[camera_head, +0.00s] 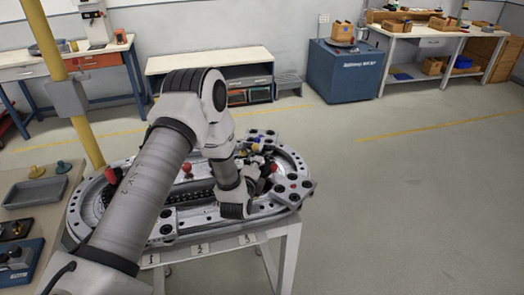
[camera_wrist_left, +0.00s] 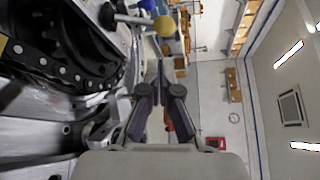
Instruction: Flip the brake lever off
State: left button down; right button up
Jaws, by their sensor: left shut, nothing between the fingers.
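The oval ring track (camera_head: 85,205) lies on a light stand, with my left arm reaching across it. Several knobbed levers stand on it: a red knob (camera_head: 188,169) near the middle, another red knob (camera_head: 112,175) at the left end, and a yellow knob (camera_head: 255,147) at the right. I cannot tell which is the brake lever. My left gripper (camera_head: 263,170) is at the track's right part, close to the knobs there, partly hidden by its wrist. In the left wrist view its fingers (camera_wrist_left: 160,88) are shut and empty. A yellow ball (camera_wrist_left: 164,26) on a rod shows beyond them, apart.
Numbered plates (camera_head: 200,248) line the track stand's front edge. A side table with a grey tray (camera_head: 35,192) stands at the left, near a yellow post (camera_head: 50,40). A blue cabinet (camera_head: 345,72) and workbench (camera_head: 425,32) stand at the back. The floor at right is clear.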

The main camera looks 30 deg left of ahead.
pick_arm(q)
jog(key=x, duration=0.2)
jog(key=p+x, duration=0.1)
jog(key=x, duration=0.3)
jog(key=shift+w+r+p, duration=0.1)
jog(key=shift+r+p, duration=0.15)
jog(key=shift+p, duration=0.05)
jog(key=shift+w+a+f, duration=0.15)
jog(key=shift+w, duration=0.1)
jog(key=shift+s, duration=0.15)
